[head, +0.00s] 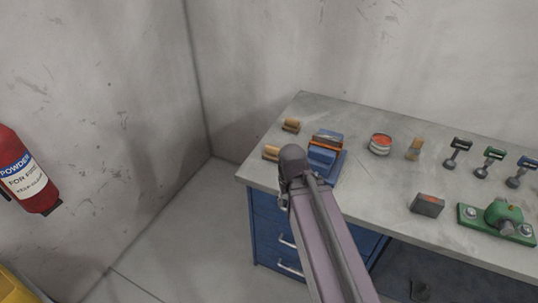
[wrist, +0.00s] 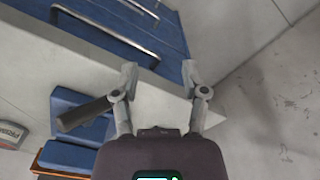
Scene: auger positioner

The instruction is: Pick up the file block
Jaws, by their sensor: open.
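In the head view my gripper is hidden behind my arm.
A blue vise-like device (head: 325,143) stands beside my arm and also shows in the wrist view (wrist: 72,125). Wooden-handled pieces (head: 291,125), a red tin (head: 380,144), a brush (head: 414,148), several small clamps (head: 490,160) and a green fixture (head: 500,218) lie on the grey table (head: 345,105).

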